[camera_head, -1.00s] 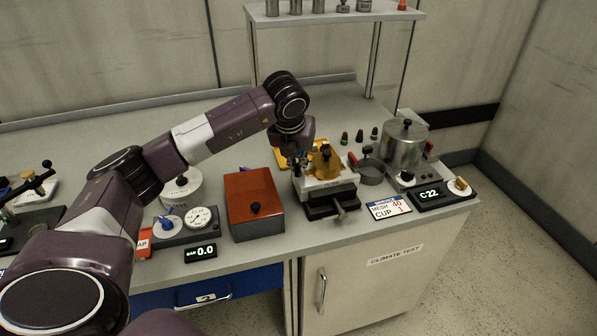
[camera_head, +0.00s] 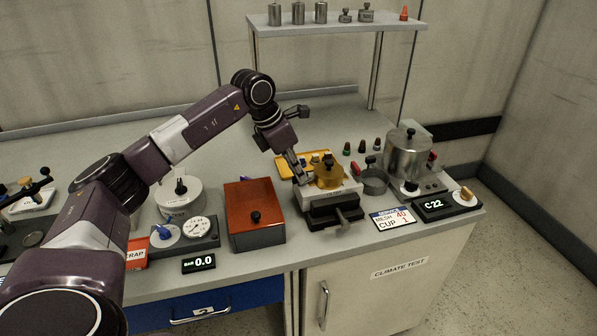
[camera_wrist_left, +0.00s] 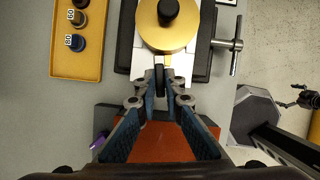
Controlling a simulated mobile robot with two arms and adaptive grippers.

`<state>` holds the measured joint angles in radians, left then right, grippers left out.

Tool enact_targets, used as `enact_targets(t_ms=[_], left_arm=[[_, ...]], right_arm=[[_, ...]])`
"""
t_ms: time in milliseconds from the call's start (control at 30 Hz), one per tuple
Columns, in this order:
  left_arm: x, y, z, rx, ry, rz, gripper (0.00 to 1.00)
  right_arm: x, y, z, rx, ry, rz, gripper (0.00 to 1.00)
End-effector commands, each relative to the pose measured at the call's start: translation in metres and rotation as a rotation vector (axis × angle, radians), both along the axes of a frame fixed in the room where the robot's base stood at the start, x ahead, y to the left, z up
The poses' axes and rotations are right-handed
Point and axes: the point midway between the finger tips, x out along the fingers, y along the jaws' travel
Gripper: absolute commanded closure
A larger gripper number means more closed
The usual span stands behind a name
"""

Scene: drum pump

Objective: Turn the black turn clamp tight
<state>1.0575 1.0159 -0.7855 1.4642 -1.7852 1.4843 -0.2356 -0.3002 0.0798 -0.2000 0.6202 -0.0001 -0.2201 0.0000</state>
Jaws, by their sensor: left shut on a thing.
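In the left wrist view my left gripper (camera_wrist_left: 160,85) is shut on a narrow black piece (camera_wrist_left: 159,72), which looks like the black turn clamp. It lies at the edge of a round gold part (camera_wrist_left: 166,32) topped by a black knob (camera_wrist_left: 168,9). The gold part sits on a white block on a dark base with a metal T-handle (camera_wrist_left: 236,44). In the head view my left gripper (camera_head: 301,174) reaches down at the left side of the gold part (camera_head: 328,177); the clamp is hidden there.
An orange-red box (camera_head: 254,205) with a black knob stands just left of the base. A yellow tray (camera_head: 287,170) lies behind the gripper. A metal pot (camera_head: 406,155) and shallow cup (camera_head: 375,184) stand to the right. The worktop behind is largely free.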

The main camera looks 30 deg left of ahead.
Motion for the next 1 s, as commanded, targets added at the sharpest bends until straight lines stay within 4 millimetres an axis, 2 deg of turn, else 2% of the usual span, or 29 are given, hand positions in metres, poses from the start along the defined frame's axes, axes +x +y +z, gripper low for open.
enact_targets(t_ms=[400,900,933,1000], left_arm=[[0.0016,0.0017,0.0019,0.002,-0.004,-0.162,1.00],[0.0015,0.0016,0.0017,0.003,-0.005,-0.180,1.00],[0.0015,0.0016,0.0017,0.003,-0.005,-0.180,0.89],[0.0015,0.0017,0.0016,0.003,-0.004,-0.179,0.82]], right_arm=[[0.0000,-0.0001,0.0044,0.000,0.000,0.000,0.00],[0.0000,-0.0002,0.0046,0.000,0.000,0.000,0.00],[0.0000,-0.0002,0.0046,0.000,0.000,0.000,0.00],[0.0000,-0.0002,0.0046,0.000,0.000,0.000,0.00]])
